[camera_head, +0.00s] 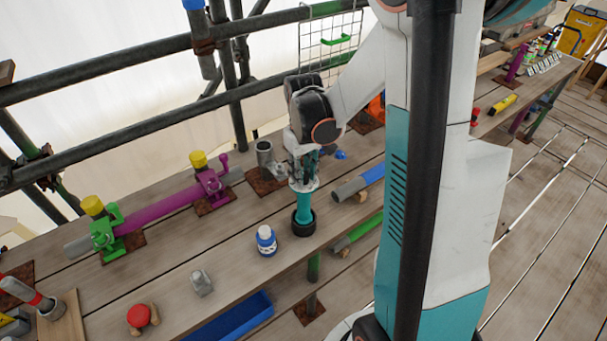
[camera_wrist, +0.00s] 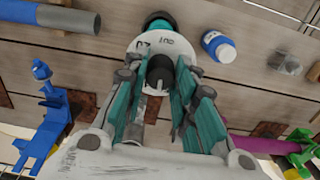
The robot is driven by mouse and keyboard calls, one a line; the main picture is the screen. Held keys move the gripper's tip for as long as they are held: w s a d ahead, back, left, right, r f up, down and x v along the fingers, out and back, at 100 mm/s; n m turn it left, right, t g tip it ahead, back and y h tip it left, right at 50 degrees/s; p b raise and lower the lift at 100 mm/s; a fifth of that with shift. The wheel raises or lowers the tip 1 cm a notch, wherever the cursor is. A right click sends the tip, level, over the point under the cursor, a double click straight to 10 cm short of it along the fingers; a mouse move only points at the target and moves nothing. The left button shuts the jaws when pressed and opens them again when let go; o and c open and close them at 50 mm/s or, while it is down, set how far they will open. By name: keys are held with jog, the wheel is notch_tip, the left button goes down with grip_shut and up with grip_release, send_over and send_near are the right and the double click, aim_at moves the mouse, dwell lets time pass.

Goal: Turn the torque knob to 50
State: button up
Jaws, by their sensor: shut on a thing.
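The torque tool (camera_head: 304,205) is a teal cylinder with a black base, standing upright on the plank bench. A pale round dial plate (camera_wrist: 165,44) sits on its top, and its dark printed marks are too small to read as a setting. The black torque knob (camera_wrist: 159,70) shows between my fingers in the wrist view. My gripper (camera_head: 303,176) points down over the tool's top, its teal fingers shut on the knob from both sides. It also shows in the wrist view (camera_wrist: 161,76). In the head view my fingers hide the knob.
A grey cup (camera_head: 264,153) and a blue-and-grey tube (camera_head: 358,182) are close by. A magenta pipe with green and magenta clamps (camera_head: 160,207) lies left. Scaffold bars (camera_head: 150,45) run behind.

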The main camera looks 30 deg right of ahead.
jog(key=shift+n+b, duration=0.3)
jog(key=shift+n, duration=0.8)
jog(key=o, duration=1.1)
jog(key=shift+c, duration=0.2)
jog(key=shift+r, duration=0.1)
notch_tip(320, 180, up, 12)
